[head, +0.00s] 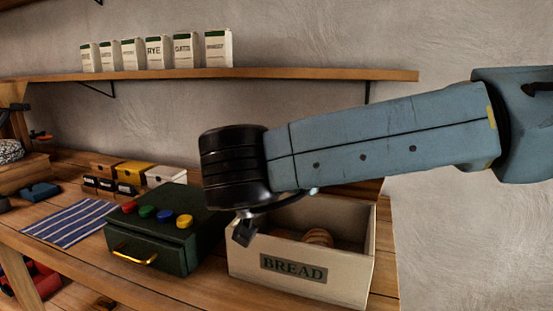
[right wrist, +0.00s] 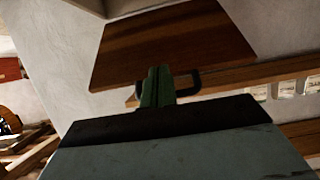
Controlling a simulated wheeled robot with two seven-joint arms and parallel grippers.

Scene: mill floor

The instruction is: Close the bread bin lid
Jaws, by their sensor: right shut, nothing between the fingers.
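The cream bread bin (head: 298,284), labelled BREAD, stands on the wooden counter with its top open and a round brown loaf (head: 318,237) inside. A strip of its wooden lid (head: 370,188) shows raised behind my right arm; the arm hides most of it. In the right wrist view the lid (right wrist: 175,45) is a brown panel with a dark handle (right wrist: 187,85) at its edge. My right gripper (head: 244,232) is shut and empty, over the bin's left front corner. Its green fingers (right wrist: 157,87) appear beside the handle; contact is unclear. My left gripper is out of view.
A dark green box (head: 150,245) with coloured knobs and a brass handle stands close left of the bin. A striped cloth (head: 70,222) and small boxes (head: 135,172) lie farther left. A wall shelf (head: 200,75) with several packets runs above. Counter right of the bin is narrow.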

